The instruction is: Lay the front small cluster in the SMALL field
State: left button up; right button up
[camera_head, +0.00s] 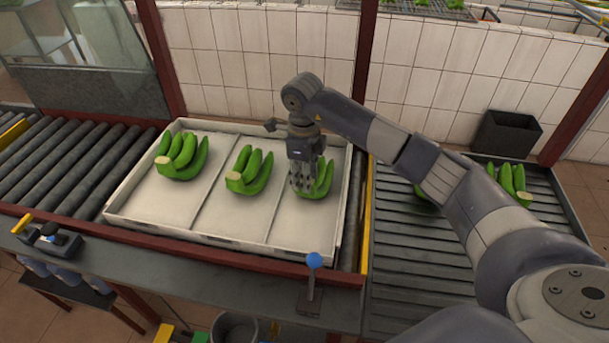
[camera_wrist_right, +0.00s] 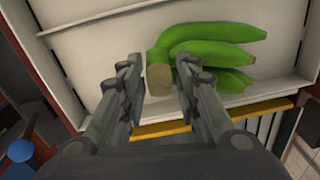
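A white tray (camera_head: 190,226) with three fields lies on the roller conveyor. A green banana cluster sits in each: left (camera_head: 182,160), middle (camera_head: 249,172) and right (camera_head: 318,186). My right gripper (camera_head: 304,190) points down at the right field's cluster and partly hides it. In the right wrist view its fingers (camera_wrist_right: 158,75) are open, with the cut crown of this cluster (camera_wrist_right: 210,55) showing between them; a gap shows beside the crown. Another cluster (camera_head: 513,184) lies on the slatted surface at right, and one more (camera_head: 425,195) is partly hidden by my arm. No field label is readable.
A blue-knobbed lever (camera_head: 314,262) stands at the front ledge. A dark bin (camera_head: 505,134) stands at the back right. A red post (camera_head: 365,50) rises behind the tray. The slatted surface (camera_head: 405,262) is bare at its front.

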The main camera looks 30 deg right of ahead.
jog(key=shift+o, duration=0.6)
jog(key=shift+s, duration=0.1)
notch_tip(320, 180, up, 12)
jog(key=shift+s+a, duration=0.15)
jog(key=shift+a, duration=0.1)
